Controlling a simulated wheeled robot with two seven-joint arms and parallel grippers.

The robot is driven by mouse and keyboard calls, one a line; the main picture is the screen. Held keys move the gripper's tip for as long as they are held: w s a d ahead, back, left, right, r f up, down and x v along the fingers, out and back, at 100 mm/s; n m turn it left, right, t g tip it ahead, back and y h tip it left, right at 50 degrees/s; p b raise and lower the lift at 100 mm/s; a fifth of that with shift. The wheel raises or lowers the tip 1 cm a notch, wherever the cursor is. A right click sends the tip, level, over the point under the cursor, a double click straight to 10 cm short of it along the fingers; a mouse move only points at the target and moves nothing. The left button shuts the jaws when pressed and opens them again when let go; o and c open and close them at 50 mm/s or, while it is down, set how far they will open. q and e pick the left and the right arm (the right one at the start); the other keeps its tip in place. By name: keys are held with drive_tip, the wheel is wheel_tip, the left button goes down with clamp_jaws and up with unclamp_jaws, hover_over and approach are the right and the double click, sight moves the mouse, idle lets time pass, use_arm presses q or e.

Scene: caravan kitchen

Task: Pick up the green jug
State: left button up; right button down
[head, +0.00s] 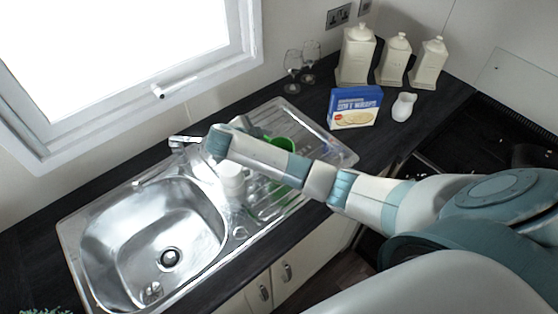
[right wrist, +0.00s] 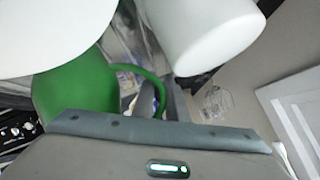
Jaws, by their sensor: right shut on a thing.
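The green jug (head: 283,148) is on the drainer side of the sink, partly hidden behind my right forearm. In the right wrist view the jug (right wrist: 80,92) is close up at the left, with its handle curving to the right. My right gripper (head: 250,126) is mostly hidden behind my arm at the jug. Its grey body fills the bottom of the right wrist view. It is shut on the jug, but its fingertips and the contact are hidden. I cannot tell whether the jug is off the drainer. My left gripper is not in view.
White cups (head: 231,184) stand left of the jug; white shapes (right wrist: 205,35) crowd the wrist view. The sink bowl (head: 150,225) is at the left. Two glasses (head: 292,68), a blue box (head: 355,105), a white vase (head: 403,107) and canisters (head: 357,55) stand behind.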

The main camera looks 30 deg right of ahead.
drive_tip(key=shift+r, duration=0.3)
drive_tip(key=s+d+r+b, duration=0.5)
drive_tip(key=d+r, duration=0.5)
drive_tip(key=shift+s+r, duration=0.2)
drive_tip(key=shift+s, duration=0.2)
idle(1.1)
drive_tip(key=shift+d, duration=0.1)
idle(0.7)
